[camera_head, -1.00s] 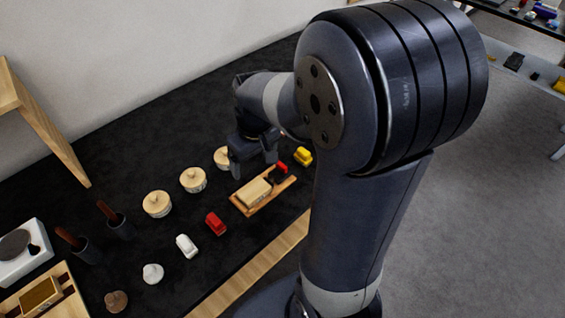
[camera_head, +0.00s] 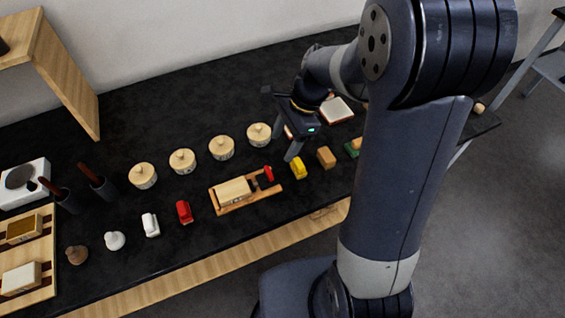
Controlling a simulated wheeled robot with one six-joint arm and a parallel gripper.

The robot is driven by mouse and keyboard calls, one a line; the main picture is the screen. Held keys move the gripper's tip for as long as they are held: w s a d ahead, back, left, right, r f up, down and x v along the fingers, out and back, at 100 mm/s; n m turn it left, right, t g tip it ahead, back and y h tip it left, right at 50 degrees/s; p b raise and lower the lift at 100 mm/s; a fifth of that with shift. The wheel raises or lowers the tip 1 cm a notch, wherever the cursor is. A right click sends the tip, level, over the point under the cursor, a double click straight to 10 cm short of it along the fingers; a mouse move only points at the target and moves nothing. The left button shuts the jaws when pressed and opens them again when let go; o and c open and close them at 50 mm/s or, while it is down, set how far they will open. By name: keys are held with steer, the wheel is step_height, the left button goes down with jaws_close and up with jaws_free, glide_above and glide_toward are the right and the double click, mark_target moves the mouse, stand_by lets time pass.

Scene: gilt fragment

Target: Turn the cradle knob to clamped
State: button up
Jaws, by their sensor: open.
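A wooden cradle-like tray (camera_head: 222,207) lies near the front edge of the black table, with a cream block (camera_head: 235,190) in it. At its right end is a small black part with a red piece (camera_head: 268,173). This may be the cradle knob; its setting is too small to read. My gripper (camera_head: 291,150) is open, pointing down above the table, up and to the right of the tray. It appears apart from the red piece. One finger shows clearly; the other is partly hidden.
Several round lidded wooden pots (camera_head: 221,148) stand in a row behind the tray. A red toy car (camera_head: 184,212) and a white one (camera_head: 150,225) are left of it. A yellow car (camera_head: 298,168) and an orange-brown block (camera_head: 326,157) are close to my gripper.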

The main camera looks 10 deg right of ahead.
mark_target(269, 171)
steer(key=x, duration=1)
steer(key=shift+s+a+f+p, duration=0.1)
steer(key=shift+a+f+p, duration=0.1)
steer(key=shift+p, duration=0.1)
steer(key=shift+c, duration=0.6)
steer(key=c, duration=0.9)
